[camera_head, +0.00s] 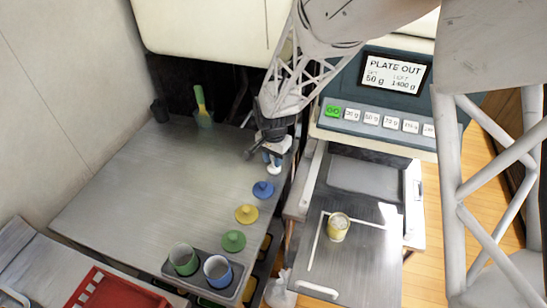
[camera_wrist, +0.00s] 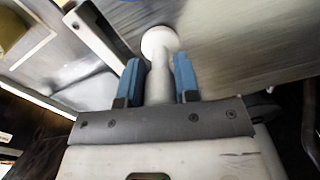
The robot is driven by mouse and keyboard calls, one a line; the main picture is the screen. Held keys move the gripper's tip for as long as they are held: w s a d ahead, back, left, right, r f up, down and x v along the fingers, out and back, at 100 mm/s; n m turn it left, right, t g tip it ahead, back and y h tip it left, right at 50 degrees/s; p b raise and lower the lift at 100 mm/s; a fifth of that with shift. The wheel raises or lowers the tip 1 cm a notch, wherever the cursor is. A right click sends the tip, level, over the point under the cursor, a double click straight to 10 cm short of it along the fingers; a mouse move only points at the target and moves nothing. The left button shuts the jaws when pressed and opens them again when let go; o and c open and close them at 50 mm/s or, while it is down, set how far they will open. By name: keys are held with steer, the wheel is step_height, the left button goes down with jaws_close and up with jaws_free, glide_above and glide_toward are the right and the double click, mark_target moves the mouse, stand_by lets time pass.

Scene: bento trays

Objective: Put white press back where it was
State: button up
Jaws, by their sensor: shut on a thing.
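The white press (camera_wrist: 160,43) is in my gripper (camera_wrist: 158,82). In the wrist view its pale stem stands between the two blue fingers, and its round white end shows beyond the fingertips. In the head view my gripper (camera_head: 271,159) is at the right edge of the metal counter, behind the blue press (camera_head: 263,190). The white press is small and mostly hidden there, so I cannot tell whether it touches the counter. The blue, yellow (camera_head: 246,214) and green (camera_head: 233,241) presses stand in a row running toward the front.
A dark holder (camera_head: 207,289) with a green cup (camera_head: 184,260) and a blue cup (camera_head: 217,270) is at the front. A dispenser (camera_head: 378,95) reads "PLATE OUT". A yellowish cup (camera_head: 338,228) stands on the plate below it. A red tray (camera_head: 98,291) is front left. The counter's middle is clear.

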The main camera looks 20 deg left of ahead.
steer(key=shift+f, duration=0.15)
steer(key=o, duration=0.8)
steer(key=shift+o, duration=0.2)
step_height(320, 180, up, 12)
steer(key=shift+f, duration=0.25)
steer(key=shift+r, duration=0.4)
stand_by(0.4)
